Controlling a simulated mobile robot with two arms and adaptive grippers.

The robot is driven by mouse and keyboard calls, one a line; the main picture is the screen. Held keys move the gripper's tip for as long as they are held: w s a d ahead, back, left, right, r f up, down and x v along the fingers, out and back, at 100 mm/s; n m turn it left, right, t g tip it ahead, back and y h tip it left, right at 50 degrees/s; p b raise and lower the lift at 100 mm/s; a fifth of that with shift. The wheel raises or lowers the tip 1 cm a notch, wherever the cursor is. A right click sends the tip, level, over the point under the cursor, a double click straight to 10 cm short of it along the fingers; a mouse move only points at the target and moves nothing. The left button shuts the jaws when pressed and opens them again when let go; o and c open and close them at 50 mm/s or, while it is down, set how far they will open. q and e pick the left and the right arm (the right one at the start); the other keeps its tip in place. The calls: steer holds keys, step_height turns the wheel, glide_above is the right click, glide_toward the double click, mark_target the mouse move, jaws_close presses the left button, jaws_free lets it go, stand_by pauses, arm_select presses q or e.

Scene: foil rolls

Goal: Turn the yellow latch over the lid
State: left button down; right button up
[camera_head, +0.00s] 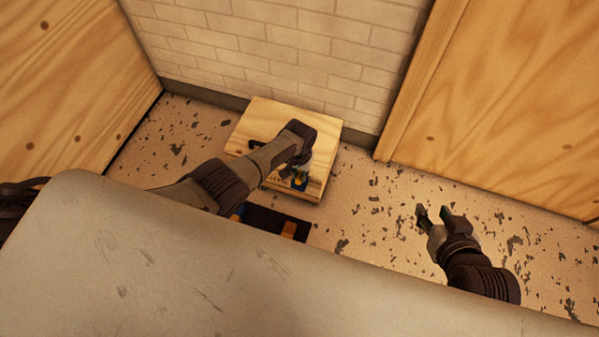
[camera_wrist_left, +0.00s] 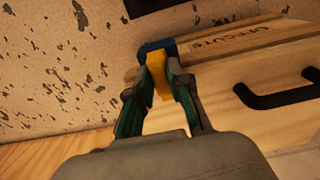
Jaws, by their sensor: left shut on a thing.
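A pale wooden box (camera_head: 250,122) stands on the floor against the brick wall, its lid down, with a dark handle (camera_head: 256,143) on top. The handle also shows in the left wrist view (camera_wrist_left: 280,97). The yellow latch (camera_wrist_left: 157,74) sits at the box's edge beside a blue part (camera_wrist_left: 158,46). My left gripper (camera_wrist_left: 161,78) is shut on the yellow latch, with one green-padded finger on each side. In the head view my left wrist partly hides the latch. My right gripper (camera_head: 437,213) is open and empty, well right of the box.
A dark mat or tray (camera_head: 272,222) with orange bands lies in front of the box, partly hidden by my body. Wooden panels (camera_head: 55,75) (camera_head: 510,100) stand at left and right. The speckled floor (camera_head: 365,205) right of the box is clear.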

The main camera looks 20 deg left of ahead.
mark_target(300, 175)
stand_by(0.3)
arm_select(q)
steer(key=c, duration=1.1)
jaws_free()
step_height(300, 175, up, 12)
steer(key=shift+r, duration=0.1)
